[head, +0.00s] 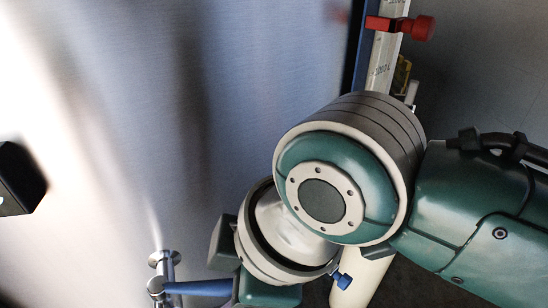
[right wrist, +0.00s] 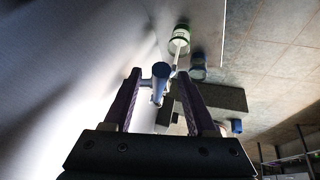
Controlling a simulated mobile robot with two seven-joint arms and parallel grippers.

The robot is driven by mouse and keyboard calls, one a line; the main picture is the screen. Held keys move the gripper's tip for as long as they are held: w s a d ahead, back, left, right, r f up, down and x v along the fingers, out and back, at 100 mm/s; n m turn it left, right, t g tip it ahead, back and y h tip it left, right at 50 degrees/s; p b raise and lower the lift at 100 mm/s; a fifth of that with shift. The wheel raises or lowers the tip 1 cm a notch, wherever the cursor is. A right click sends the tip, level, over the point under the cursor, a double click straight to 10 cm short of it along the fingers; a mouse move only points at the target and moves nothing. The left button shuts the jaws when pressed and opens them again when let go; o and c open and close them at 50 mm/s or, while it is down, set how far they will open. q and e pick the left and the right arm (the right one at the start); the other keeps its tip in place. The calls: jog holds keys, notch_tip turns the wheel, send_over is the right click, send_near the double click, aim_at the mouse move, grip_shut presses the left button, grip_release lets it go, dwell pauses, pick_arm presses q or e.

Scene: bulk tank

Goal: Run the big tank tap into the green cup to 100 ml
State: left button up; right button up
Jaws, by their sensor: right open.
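The tank tap (head: 160,284) is a small steel fitting low on the tank in the head view, with a blue lever (head: 200,287) pointing right. In the right wrist view the blue lever (right wrist: 161,71) shows between the fingers of my right gripper (right wrist: 159,76). The fingers are open on either side of it; I cannot tell whether they touch it. The green cup (right wrist: 179,47) is beyond the fingertips. A thin pale streak (right wrist: 176,58) runs between the cup and the tap area; it may be water. The level in the cup is not readable. My left gripper is not seen.
The steel tank (head: 110,110) fills the left of the head view. A white level scale (head: 385,60) with a red clamp (head: 400,26) stands upper right. A blue-and-grey container (right wrist: 198,69) is beside the cup, near a dark block (right wrist: 225,97). A black part (head: 18,180) is at the left edge.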

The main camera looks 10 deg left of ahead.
grip_shut()
dwell(1.3)
